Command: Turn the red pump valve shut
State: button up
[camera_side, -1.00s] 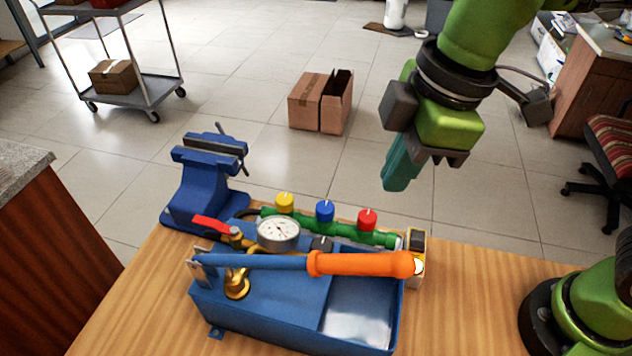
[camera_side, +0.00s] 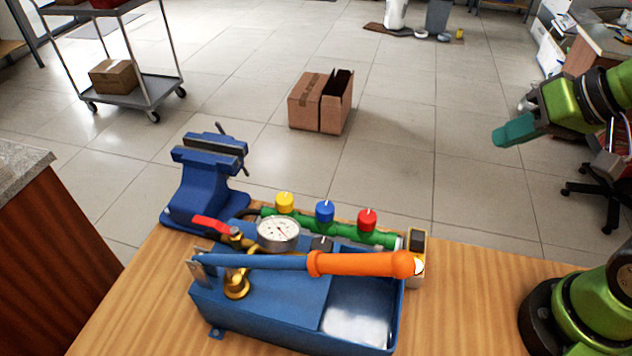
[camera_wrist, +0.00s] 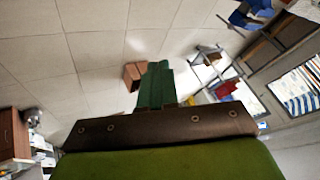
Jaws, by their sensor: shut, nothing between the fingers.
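The red pump valve lever (camera_side: 211,225) sits at the left end of the blue pump (camera_side: 290,300), on brass fittings beside the round gauge (camera_side: 279,233). The lever slants from upper left down to its brass body at the right. A separate red knob (camera_side: 367,219) is on the green pipe (camera_side: 343,233) behind the pump. My gripper (camera_side: 497,137) is at the right, high up and well away from the pump, with its teal fingers pointing left. The fingers are shut and empty; they also show in the wrist view (camera_wrist: 156,82). The valve is not in the wrist view.
The pump's orange handle (camera_side: 360,264) lies across its top. A blue vise (camera_side: 205,180) stands behind left on the wooden bench (camera_side: 470,300). Yellow (camera_side: 285,202) and blue (camera_side: 325,211) knobs stand along the pipe. The bench right of the pump is clear.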

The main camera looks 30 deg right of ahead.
jog(key=shift+o, duration=1.1)
jog(key=shift+a, duration=0.15)
jog(key=o, duration=0.5)
jog(key=a, duration=0.1)
jog(key=a+n, duration=0.1)
jog(key=w+a+f+g, duration=0.1)
jog(key=shift+y, duration=0.4)
notch_tip(320, 180, up, 6)
jog(key=n+g, duration=0.3)
jog(key=n, duration=0.9)
send_over(205, 220)
jog(key=s+d, duration=0.5)
jog(key=x, duration=1.6)
jog(key=shift+a, duration=0.3)
grip_shut()
